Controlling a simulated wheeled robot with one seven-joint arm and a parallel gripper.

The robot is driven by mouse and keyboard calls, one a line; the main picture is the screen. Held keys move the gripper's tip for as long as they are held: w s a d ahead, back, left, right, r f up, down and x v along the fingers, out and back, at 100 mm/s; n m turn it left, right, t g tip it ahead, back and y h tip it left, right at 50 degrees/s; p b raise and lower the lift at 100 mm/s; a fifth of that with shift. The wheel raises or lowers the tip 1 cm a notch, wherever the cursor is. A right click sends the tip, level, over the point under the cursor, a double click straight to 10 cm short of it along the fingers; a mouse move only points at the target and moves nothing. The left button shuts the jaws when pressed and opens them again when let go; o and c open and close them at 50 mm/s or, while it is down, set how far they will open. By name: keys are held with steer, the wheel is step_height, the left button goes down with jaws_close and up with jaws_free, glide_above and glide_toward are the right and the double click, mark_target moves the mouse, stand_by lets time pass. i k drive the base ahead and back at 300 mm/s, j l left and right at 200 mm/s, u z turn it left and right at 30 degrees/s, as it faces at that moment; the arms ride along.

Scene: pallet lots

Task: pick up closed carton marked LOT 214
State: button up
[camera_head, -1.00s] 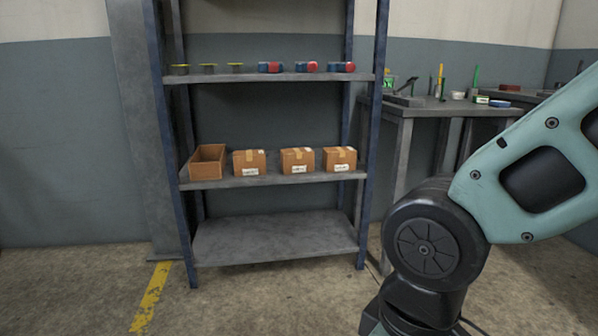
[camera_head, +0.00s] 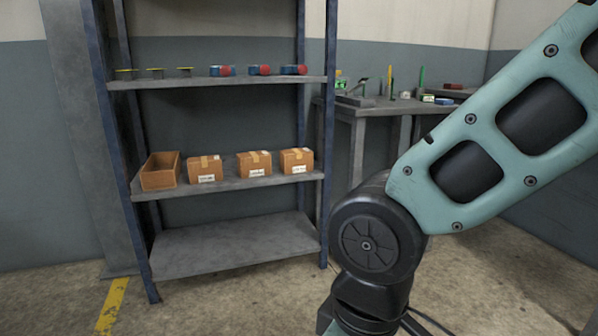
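Three closed cardboard cartons stand in a row on the middle shelf of a metal rack: a left one (camera_head: 205,167), a middle one (camera_head: 254,163) and a right one (camera_head: 297,160). Each has tape on top and a white label on its front. The label print is too small to read, so I cannot tell which is LOT 214. An open, brown box (camera_head: 160,172) stands at the left end of the same shelf. My arm fills the right side of the picture, apart from the cartons. My gripper is out of view.
The rack's middle shelf (camera_head: 232,184) has blue uprights at its sides. The upper shelf (camera_head: 200,83) holds several small parts; the bottom shelf (camera_head: 232,245) is empty. A workbench (camera_head: 385,107) with tools stands right of the rack. The floor in front shows a yellow line (camera_head: 113,304).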

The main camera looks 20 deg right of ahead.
mark_target(253, 163)
steer(key=i+u, duration=0.25)
steer(key=i, duration=0.25)
steer(key=i+l+u, duration=0.3)
steer(key=i, duration=0.2)
steer(key=i+l+u, duration=0.25)
steer(key=i, duration=0.2)
steer(key=i+l+u, duration=0.25)
steer(key=i, duration=0.25)
